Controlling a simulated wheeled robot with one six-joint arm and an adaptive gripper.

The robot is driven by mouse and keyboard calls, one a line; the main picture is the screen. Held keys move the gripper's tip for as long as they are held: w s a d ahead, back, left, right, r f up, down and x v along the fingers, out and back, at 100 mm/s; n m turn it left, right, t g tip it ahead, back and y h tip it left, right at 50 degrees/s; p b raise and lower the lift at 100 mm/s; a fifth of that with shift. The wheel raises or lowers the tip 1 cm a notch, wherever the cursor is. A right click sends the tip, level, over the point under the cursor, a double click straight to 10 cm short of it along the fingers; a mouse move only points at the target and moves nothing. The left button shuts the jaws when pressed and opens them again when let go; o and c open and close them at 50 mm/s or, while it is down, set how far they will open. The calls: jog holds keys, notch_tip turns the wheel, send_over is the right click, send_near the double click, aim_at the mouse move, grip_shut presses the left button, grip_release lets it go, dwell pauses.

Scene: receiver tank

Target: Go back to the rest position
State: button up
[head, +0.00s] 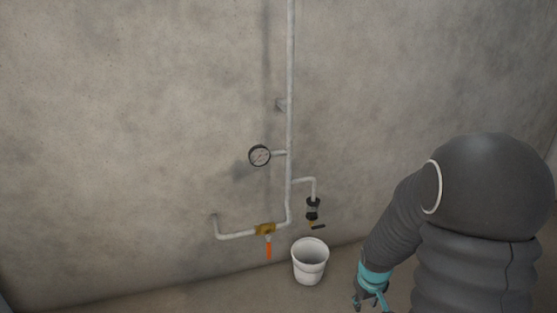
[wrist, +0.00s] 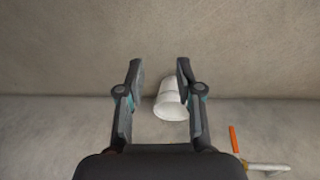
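My gripper (wrist: 158,85) is open and empty in the wrist view, with a wide gap between its two fingers. In the head view my gripper (head: 369,294) shows low on the right, at the end of my dark sleeved arm, partly cut by the bottom edge. A white bucket (head: 310,269) stands upright on the floor to the left of my gripper, apart from it. In the wrist view the bucket (wrist: 171,103) shows beyond the fingers, partly hidden by the right one.
A grey pipe (head: 290,90) runs down the concrete wall (head: 130,120). It carries a round gauge (head: 260,155), a brass valve with an orange handle (head: 268,250), and a dark-handled tap (head: 313,209) above the bucket. The orange handle (wrist: 233,139) also shows in the wrist view.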

jog(key=s+a+r+m+t+p, duration=0.1)
jog(key=s+a+r+p, duration=0.1)
jog(key=s+r, duration=0.4)
jog(key=s+a+r+m+t+p, duration=0.1)
jog(key=s+r, duration=0.5)
jog(key=r, duration=1)
jog(key=s+a+r+t+y+p, duration=0.1)
jog(key=s+a+r+p, duration=0.3)
jog(key=r, duration=0.7)
jog(key=shift+s+a+m+t, duration=0.25)
jog(key=shift+s+m+t, duration=0.15)
jog(key=shift+s, duration=0.75)
